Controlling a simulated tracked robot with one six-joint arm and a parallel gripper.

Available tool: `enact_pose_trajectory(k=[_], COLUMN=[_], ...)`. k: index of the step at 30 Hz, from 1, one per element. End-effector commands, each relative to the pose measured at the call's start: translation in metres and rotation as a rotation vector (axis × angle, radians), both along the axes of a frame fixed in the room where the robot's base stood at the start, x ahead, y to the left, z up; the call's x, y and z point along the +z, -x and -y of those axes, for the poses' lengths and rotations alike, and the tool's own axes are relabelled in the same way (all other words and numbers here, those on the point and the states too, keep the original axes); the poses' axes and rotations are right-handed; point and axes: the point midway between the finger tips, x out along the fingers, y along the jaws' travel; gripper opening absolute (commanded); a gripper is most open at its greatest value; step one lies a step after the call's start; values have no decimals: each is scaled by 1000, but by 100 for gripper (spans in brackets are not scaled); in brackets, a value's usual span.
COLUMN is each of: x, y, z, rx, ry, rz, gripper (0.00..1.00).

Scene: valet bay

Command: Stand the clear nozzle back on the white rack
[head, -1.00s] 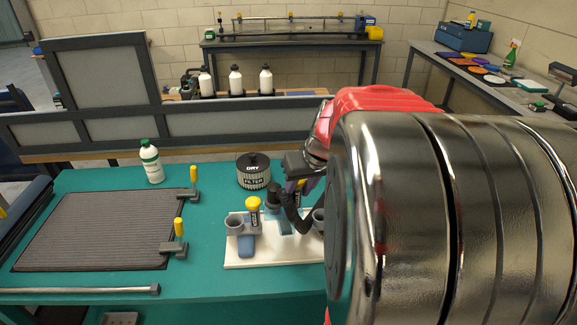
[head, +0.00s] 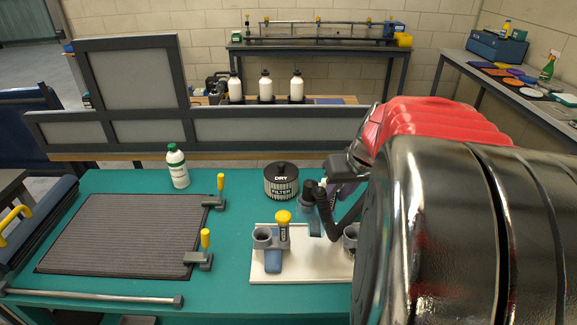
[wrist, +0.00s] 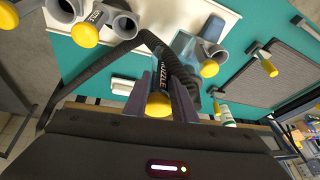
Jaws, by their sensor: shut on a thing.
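The white rack (head: 312,271) lies on the teal bench, its right end hidden behind my arm. The clear nozzle's pale, see-through head (wrist: 184,46) points toward the rack (wrist: 226,12) in the wrist view. In the head view the clear nozzle (head: 314,224) shows at the rack's back edge, between the cups; I cannot tell whether it touches the rack. My arm hides most of my gripper there.
A black hose (wrist: 95,75) curves from the held nozzle. The filter tin (head: 281,184) stands close behind the rack. Left are a white bottle (head: 178,168), a grey mat (head: 125,233) and two yellow-handled clamps (head: 205,242). Bench between mat and rack is clear.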

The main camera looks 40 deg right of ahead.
Motion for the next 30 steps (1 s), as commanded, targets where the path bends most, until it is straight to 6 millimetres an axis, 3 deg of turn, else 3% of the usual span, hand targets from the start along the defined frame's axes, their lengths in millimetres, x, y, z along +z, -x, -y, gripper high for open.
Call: enact_pose_trajectory(k=[30], x=[-74], y=[-1], z=[-1], rx=[2], ry=[0], rz=[0], gripper=[0])
